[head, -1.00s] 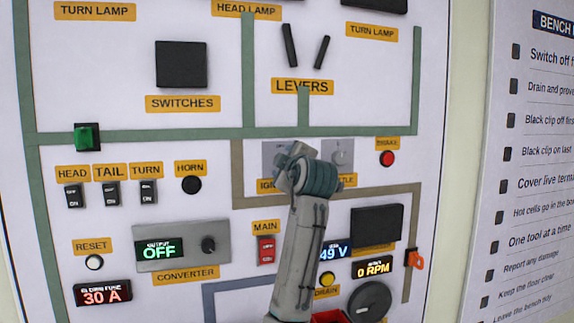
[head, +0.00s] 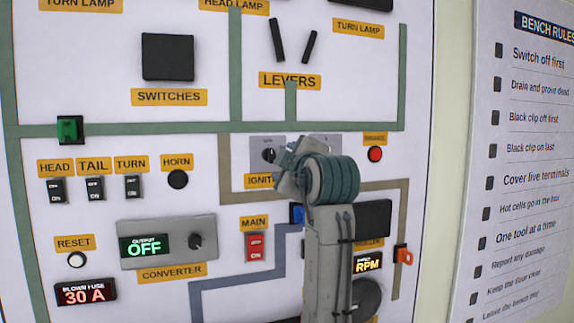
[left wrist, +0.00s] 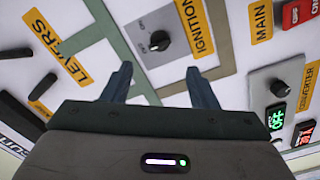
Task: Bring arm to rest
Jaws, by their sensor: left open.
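My left gripper (head: 290,165) is at the end of the arm that rises from the bottom of the head view, in front of the panel beside the ignition knob (head: 268,155). Its fingers are mostly hidden there. In the left wrist view the gripper (left wrist: 160,70) is open, with nothing between its two fingers. The ignition knob (left wrist: 158,42) shows beyond the fingertips on its grey plate, apart from them as far as I can tell. My right gripper is not in view.
The upright panel (head: 110,215) carries two black levers (head: 293,43), a red main switch (head: 256,247), a converter (head: 168,242) reading OFF and an orange key-like part (head: 403,255) at right. My arm covers part of the lower right panel. A rules sheet (head: 525,160) hangs at right.

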